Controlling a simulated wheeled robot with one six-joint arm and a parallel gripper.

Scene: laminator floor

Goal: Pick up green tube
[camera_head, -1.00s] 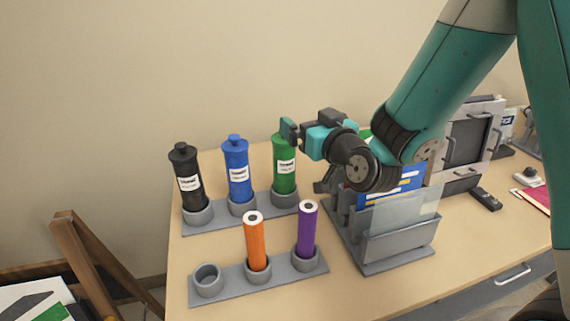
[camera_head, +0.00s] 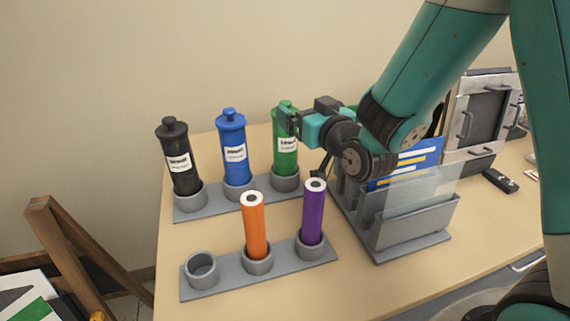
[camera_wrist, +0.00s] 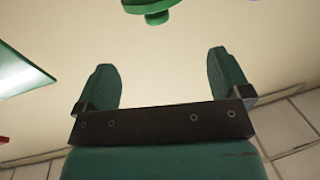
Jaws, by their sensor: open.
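The green tube (camera_head: 285,152) stands upright in the right-hand cup of the back grey holder (camera_head: 208,208). It has a white label, and my gripper partly covers its upper part in the head view. My gripper (camera_head: 291,122) is beside the top of the tube. In the wrist view my gripper (camera_wrist: 160,80) is open with nothing between its fingers. The green cap of the tube (camera_wrist: 152,8) shows at the top edge of that view, beyond the fingertips and roughly centred between them.
A blue tube (camera_head: 233,150) and a black tube (camera_head: 177,155) stand left of the green one. In front, an orange tube (camera_head: 254,225) and a purple tube (camera_head: 313,212) stand beside an empty cup (camera_head: 201,270). A grey file rack (camera_head: 415,222) is on the right.

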